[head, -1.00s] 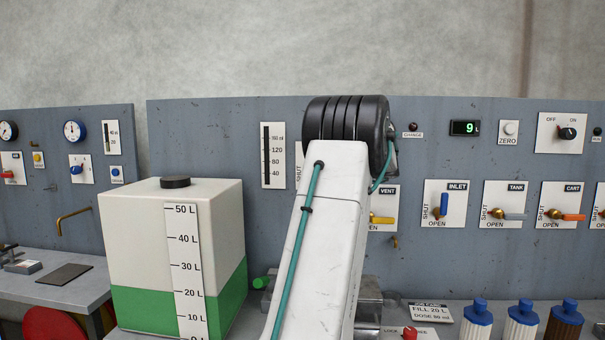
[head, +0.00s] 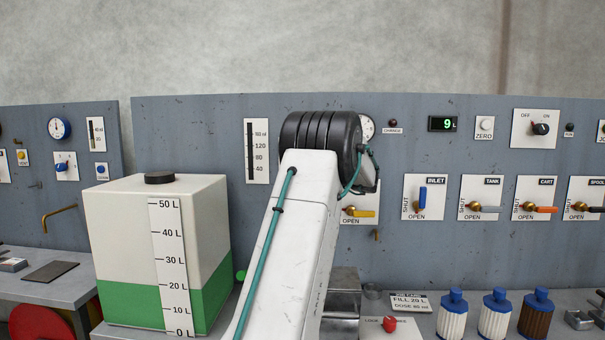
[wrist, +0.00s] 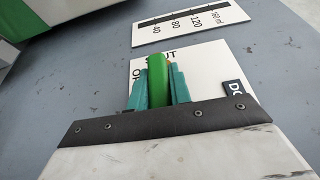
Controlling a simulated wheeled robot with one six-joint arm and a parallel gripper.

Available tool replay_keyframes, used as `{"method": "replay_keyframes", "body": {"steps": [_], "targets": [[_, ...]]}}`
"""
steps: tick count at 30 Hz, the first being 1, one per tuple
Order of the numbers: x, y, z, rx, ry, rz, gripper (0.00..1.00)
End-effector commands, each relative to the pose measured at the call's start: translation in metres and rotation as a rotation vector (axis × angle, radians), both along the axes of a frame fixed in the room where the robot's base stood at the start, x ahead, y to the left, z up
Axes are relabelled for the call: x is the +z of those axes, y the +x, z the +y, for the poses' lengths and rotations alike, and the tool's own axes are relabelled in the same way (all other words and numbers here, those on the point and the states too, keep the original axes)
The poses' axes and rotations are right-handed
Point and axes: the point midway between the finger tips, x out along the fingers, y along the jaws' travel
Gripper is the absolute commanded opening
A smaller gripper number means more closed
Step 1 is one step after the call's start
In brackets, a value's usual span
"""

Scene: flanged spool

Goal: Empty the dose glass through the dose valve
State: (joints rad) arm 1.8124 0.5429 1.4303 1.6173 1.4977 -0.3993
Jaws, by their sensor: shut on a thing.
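The dose glass (head: 257,150) is a tall narrow dark strip on a white plate marked in ml, on the grey panel in the head view. It also shows in the wrist view (wrist: 190,22); I cannot read a liquid level in it. In the wrist view, the dose valve's green handle (wrist: 157,72) stands over a white plate (wrist: 210,65) with SHUT, a partly covered OPEN and a cut-off label starting "DO". My gripper (wrist: 158,82) has teal fingers shut on the green handle, one on each side. My arm hides the gripper and this valve in the head view.
Right of my arm are the yellow vent lever (head: 358,212), the blue inlet lever (head: 423,197) and more valves. The display (head: 456,124) reads 9 L. A white tank (head: 120,230) with green lower part stands left. Filters (head: 452,315) and a card (head: 409,303) line the bench.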

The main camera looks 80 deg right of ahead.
Motion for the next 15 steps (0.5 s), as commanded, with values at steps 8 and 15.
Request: {"method": "replay_keyframes", "body": {"steps": [8,15], "targets": [[0.0,0.0,0.0,0.001,0.001,0.0,0.42],[0.0,-0.01,0.003,-0.002,0.001,0.0,0.42]]}}
